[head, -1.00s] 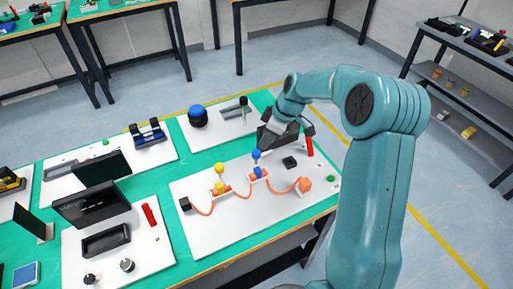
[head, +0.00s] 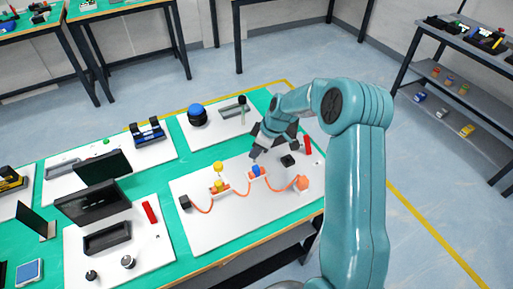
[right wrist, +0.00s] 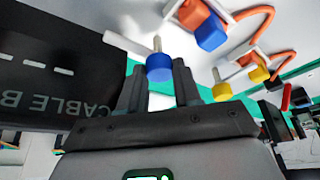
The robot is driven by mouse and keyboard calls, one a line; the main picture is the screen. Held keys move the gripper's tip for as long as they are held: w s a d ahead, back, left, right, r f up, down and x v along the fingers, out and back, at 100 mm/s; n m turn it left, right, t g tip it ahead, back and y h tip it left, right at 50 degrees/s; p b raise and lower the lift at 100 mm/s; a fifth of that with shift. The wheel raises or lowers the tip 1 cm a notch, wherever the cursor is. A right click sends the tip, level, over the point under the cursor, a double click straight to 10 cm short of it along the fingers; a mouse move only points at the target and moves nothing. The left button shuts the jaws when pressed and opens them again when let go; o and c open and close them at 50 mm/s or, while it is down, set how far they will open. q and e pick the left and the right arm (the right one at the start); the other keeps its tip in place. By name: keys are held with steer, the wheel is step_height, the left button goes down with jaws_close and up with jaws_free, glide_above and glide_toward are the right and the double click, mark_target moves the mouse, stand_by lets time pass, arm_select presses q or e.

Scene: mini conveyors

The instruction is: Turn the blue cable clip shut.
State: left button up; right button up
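The blue cable clip has a blue block (head: 256,170) on an orange and white base over the orange cable. The block also shows in the right wrist view (right wrist: 211,33). Its blue knob (right wrist: 159,67) on a thin pin shows in the right wrist view only, as my right gripper covers it in the head view. My right gripper (head: 255,157) is at the clip; in the right wrist view its fingers (right wrist: 159,78) stand close on both sides of the knob. I cannot tell whether they press on it. My left gripper is not in view.
A yellow clip (head: 219,180) stands left of the blue one on the same white board (head: 225,225). An orange block (head: 301,183) and a small black block (head: 288,161) are to the right. A dark box (head: 185,202) is at the cable's left end.

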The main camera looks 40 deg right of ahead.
steer(key=m+b, duration=0.1)
steer(key=m+h+b, duration=0.1)
steer(key=m, duration=0.1)
steer(key=m+b, duration=0.1)
steer(key=m, duration=0.1)
steer(key=shift+w+a+f+t+h, duration=0.1)
steer(key=shift+a+t+h, duration=0.2)
steer(key=shift+h, duration=0.1)
steer(key=m+h+b, duration=0.1)
steer(key=m+b, duration=0.3)
steer(key=b, duration=0.2)
steer(key=m+g+h+b, duration=0.1)
steer(key=m+h+b, duration=0.1)
steer(key=m+b, duration=0.2)
steer(key=shift+w+a+b, duration=0.15)
steer(key=shift+b, duration=0.95)
steer(key=shift+m+g+h+b, duration=0.4)
steer(key=shift+m+b, duration=0.75)
steer(key=shift+m, duration=0.25)
steer(key=shift+r+m, duration=0.25)
steer(key=shift+m, duration=0.05)
steer(key=o, duration=0.7)
steer(key=shift+o, duration=0.2)
steer(key=shift+f, duration=0.1)
